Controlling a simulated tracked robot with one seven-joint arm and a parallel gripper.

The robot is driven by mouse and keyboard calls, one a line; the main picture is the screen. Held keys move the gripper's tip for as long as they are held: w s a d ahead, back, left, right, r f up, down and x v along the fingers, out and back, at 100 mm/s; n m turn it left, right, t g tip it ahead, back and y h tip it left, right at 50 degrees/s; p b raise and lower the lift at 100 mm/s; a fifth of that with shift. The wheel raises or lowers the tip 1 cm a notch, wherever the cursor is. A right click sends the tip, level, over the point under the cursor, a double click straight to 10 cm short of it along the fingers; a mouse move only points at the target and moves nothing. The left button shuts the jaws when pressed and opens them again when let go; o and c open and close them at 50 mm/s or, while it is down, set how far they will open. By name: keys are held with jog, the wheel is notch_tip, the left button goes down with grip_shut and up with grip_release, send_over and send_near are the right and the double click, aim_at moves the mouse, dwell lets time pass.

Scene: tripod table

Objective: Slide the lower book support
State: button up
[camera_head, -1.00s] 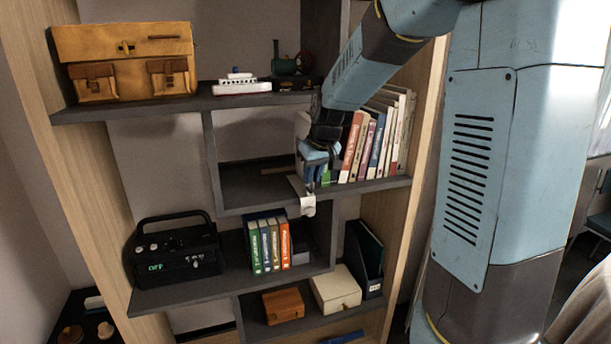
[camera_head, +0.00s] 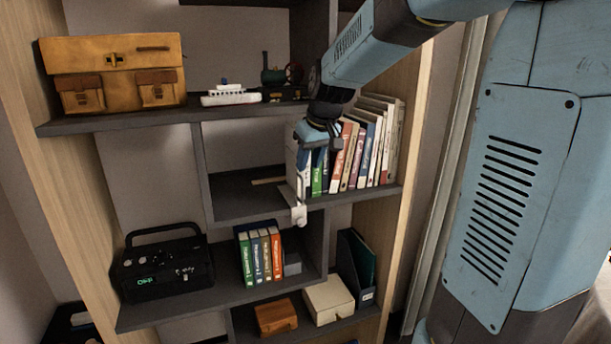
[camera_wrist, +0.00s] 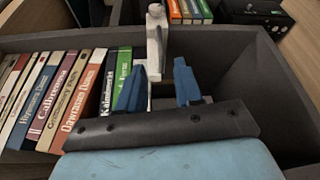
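A white book support (camera_head: 299,213) stands at the left end of the upper row of books (camera_head: 352,150), with its foot over the shelf's front edge. It also shows in the wrist view (camera_wrist: 155,40). My gripper (camera_head: 307,150) is above and beside this support, at the end of the row. In the wrist view its two blue fingers (camera_wrist: 158,88) are apart, with the support between or just beyond them. I cannot tell whether they touch it. On the lower shelf, a dark grey block-like support (camera_head: 291,264) stands right of several upright books (camera_head: 259,257), apart from my gripper.
A black radio (camera_head: 165,268) stands left on the lower shelf. A tan bag (camera_head: 112,72) and a toy ship (camera_head: 231,95) are on the top shelf. Left of the upper support the shelf is mostly clear, except a thin wooden strip (camera_head: 268,181). Dividers (camera_head: 203,170) bound the compartments.

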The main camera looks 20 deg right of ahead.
jog(key=v, duration=0.5)
jog(key=shift+s+r, duration=0.1)
jog(key=s+d+f+m, duration=0.1)
jog(key=s+f, duration=0.1)
jog(key=s, duration=1)
jog(key=s+d+f+m+t+h, duration=0.1)
jog(key=s+f+m, duration=0.1)
jog(key=s, duration=1)
jog(key=shift+d, duration=0.4)
jog(key=shift+f, duration=0.1)
dwell(0.7)
